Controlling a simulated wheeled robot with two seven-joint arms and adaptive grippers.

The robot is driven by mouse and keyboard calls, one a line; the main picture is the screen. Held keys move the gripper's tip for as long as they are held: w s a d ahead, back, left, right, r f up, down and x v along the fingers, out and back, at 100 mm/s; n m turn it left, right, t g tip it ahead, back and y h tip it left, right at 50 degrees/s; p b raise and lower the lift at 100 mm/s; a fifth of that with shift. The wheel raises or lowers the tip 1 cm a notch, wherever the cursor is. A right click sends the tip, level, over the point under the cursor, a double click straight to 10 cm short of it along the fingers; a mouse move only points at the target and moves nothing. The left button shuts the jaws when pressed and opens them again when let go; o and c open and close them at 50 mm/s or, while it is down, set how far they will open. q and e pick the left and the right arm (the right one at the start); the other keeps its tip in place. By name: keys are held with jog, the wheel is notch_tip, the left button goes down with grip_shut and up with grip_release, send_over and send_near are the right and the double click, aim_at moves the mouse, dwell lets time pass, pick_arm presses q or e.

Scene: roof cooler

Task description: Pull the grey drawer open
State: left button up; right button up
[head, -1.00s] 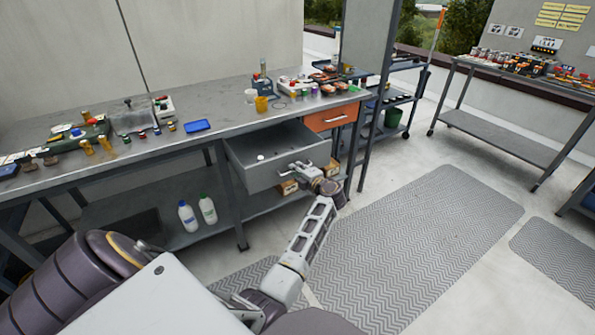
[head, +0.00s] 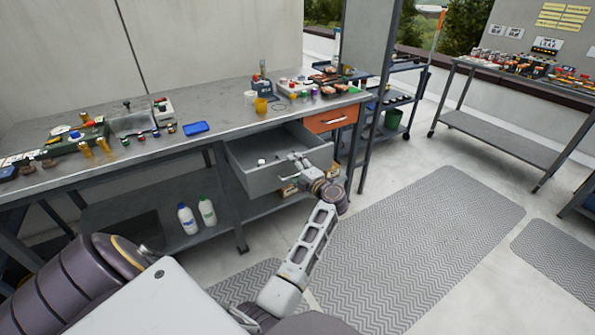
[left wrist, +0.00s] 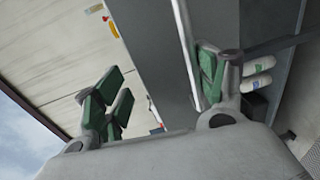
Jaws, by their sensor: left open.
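The grey drawer (head: 272,181) hangs under the workbench and stands pulled well out, its inside showing. A small white item (head: 261,162) lies in it. My left gripper (head: 297,160) is at the top edge of the drawer front, right of its middle. Its jaws are open. In the left wrist view the two green-padded fingers (left wrist: 160,95) are spread wide, with a grey panel and its pale edge between and beyond them. I cannot tell whether a finger touches the drawer. The drawer's handle is not clearly visible.
An orange drawer (head: 331,117) sits shut to the right of the grey one. The workbench (head: 90,185) carries tools, cups and a blue tray (head: 196,127). Two white bottles (head: 207,210) stand on the lower shelf. The floor mat (head: 420,240) on the right is clear.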

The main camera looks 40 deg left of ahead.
pick_arm(q)
jog(key=o, duration=0.3)
jog(key=shift+h, duration=0.6)
jog(key=d, duration=0.2)
jog(key=d+f, duration=0.1)
jog(key=d, duration=0.1)
jog(key=d+f, duration=0.1)
jog(key=d, duration=0.1)
jog(key=shift+s+d+f, duration=0.2)
jog(key=shift+s+d, duration=0.05)
jog(key=shift+s, duration=0.1)
jog(key=shift+y, duration=0.8)
jog(key=a+r, duration=0.1)
jog(key=a, duration=0.1)
jog(key=a+r, duration=0.1)
jog(key=a, duration=0.1)
jog(key=a+r, duration=0.1)
jog(key=a, duration=0.1)
jog(key=shift+d+r, duration=0.1)
jog(key=shift+c, duration=0.6)
